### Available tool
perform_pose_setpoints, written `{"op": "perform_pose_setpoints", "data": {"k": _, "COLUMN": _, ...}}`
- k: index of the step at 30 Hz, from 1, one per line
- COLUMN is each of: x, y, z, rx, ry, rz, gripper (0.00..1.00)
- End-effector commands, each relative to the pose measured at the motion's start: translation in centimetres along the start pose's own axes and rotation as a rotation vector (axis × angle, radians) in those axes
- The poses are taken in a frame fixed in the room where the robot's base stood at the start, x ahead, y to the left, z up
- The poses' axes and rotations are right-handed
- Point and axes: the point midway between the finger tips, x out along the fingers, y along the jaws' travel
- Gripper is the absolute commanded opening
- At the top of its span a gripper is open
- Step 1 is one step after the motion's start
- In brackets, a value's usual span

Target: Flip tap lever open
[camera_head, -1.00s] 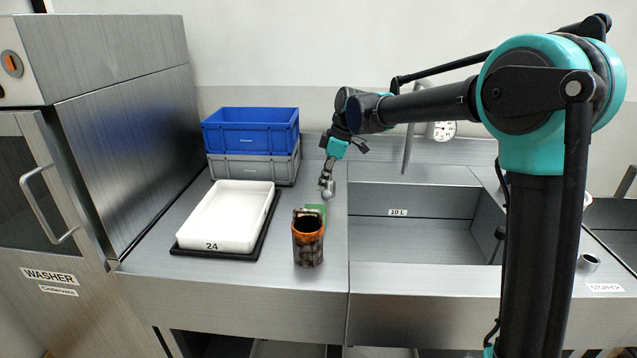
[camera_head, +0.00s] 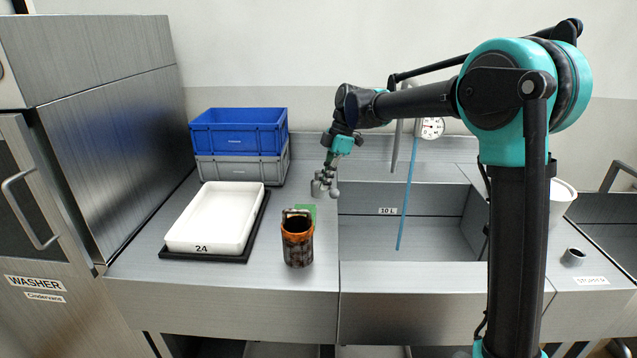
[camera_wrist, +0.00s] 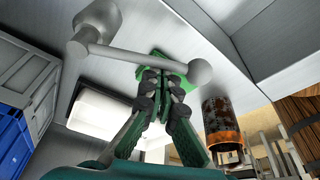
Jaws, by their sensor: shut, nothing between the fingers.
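The grey tap lever (camera_wrist: 140,58) has a round ball end and runs sideways from its blocky base (camera_wrist: 98,25) across the wrist view. In the head view the base (camera_head: 317,187) and ball end show at the counter left of the sink. My gripper (camera_wrist: 161,76) is shut and empty, its fingertips close to the lever's bar; I cannot tell whether they touch. In the head view my gripper (camera_head: 328,173) is right above the lever.
A rusty, blackened can (camera_head: 298,246) stands near a green patch (camera_head: 307,211). A white tray (camera_head: 205,225) lies to the left, with blue (camera_head: 238,132) and grey crates behind. The sink (camera_head: 410,237) is right of the lever, a round gauge (camera_head: 432,128) above it.

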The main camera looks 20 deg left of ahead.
Motion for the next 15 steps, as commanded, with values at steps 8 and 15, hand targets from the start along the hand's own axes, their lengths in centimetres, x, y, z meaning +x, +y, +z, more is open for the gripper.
{"op": "perform_pose_setpoints", "data": {"k": 8, "x": -0.5, "y": -0.1, "z": 1.8, "rx": -0.101, "ry": 0.0, "rz": -0.033, "gripper": 0.0}}
{"op": "perform_pose_setpoints", "data": {"k": 15, "x": -1.1, "y": 0.4, "z": 3.4, "rx": -0.099, "ry": -0.001, "rz": -0.032, "gripper": 0.0}}
